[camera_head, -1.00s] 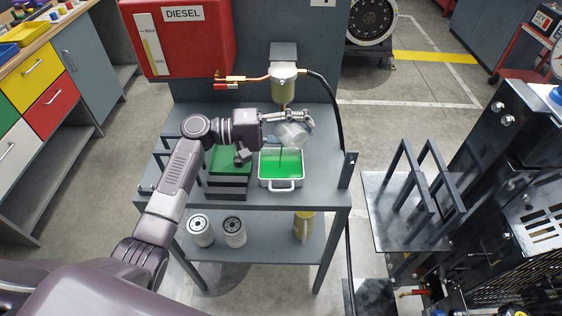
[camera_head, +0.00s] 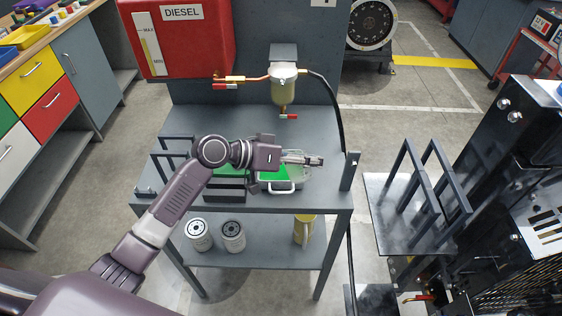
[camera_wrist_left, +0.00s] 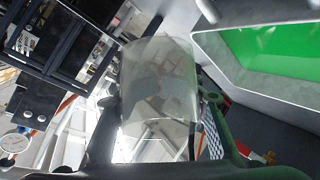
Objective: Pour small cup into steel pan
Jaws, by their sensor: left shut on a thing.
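My left gripper (camera_head: 303,160) is shut on the small clear cup (camera_wrist_left: 158,85), which sits between the two fingers in the left wrist view. The cup looks see-through with no coloured liquid visible in it. In the head view the gripper mostly hides the cup, and I cannot tell its tilt. The steel pan (camera_head: 279,187) holds bright green liquid and stands on the cart below and beside the gripper. The pan's rim and green liquid also show at the upper right of the left wrist view (camera_wrist_left: 265,48). My right gripper is not in view.
A fuel filter bowl (camera_head: 285,88) with a drain valve hangs behind the pan. A red diesel tank (camera_head: 180,40) is at the back left. Dark racks stand left of the pan. White filters (camera_head: 232,235) sit on the lower shelf. The cart top (camera_head: 322,195) is clear at front right.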

